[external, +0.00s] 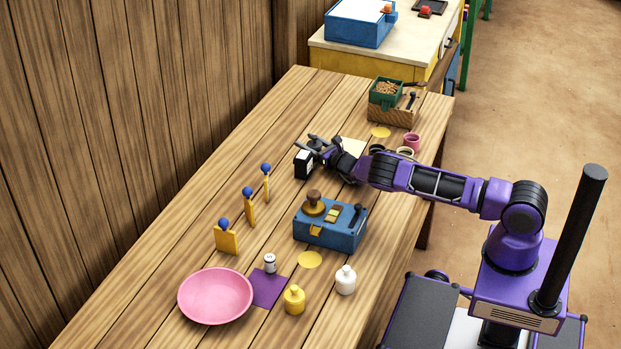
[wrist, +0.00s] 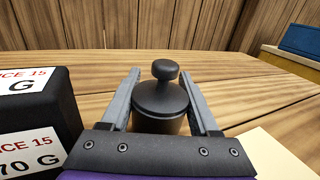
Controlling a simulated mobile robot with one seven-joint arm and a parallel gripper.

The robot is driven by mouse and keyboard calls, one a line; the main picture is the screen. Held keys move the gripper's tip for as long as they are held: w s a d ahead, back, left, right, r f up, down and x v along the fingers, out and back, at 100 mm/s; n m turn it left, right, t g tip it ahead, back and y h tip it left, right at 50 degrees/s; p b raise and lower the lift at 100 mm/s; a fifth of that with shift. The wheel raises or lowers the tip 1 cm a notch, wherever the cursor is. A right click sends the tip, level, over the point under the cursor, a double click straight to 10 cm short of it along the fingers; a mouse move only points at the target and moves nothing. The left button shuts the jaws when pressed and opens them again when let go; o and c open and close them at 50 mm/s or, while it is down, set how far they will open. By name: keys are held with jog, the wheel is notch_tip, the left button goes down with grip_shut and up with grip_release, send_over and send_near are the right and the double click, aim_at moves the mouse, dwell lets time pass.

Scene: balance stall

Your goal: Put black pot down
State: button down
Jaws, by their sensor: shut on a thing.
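The black pot (wrist: 160,104) has a lid with a round knob and stands upright between my fingers in the wrist view. My gripper (wrist: 161,98) is shut on it, one grey finger on each side. The pot's lower part is hidden behind the gripper body, so I cannot tell whether it touches the table. In the external view my gripper (external: 318,146) is low over the far middle of the wooden table (external: 180,235), and the pot is hard to make out among the dark fingers.
A cream square (external: 351,147) lies to the right. A blue box (external: 330,232), yellow stands (external: 249,208) and a pink bowl (external: 215,296) are nearer.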

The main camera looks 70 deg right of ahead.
jog(key=shift+f, duration=0.15)
jog(key=shift+c, duration=0.6)
grip_release()
jog(key=shift+s+r, duration=0.1)
jog(key=shift+r, duration=0.1)
jog(key=p+v, duration=0.1)
jog(key=v, duration=1)
jog(key=shift+s+a+f+p, duration=0.1)
jog(key=shift+s+a+p, duration=0.1)
jog(key=shift+s+p, duration=0.15)
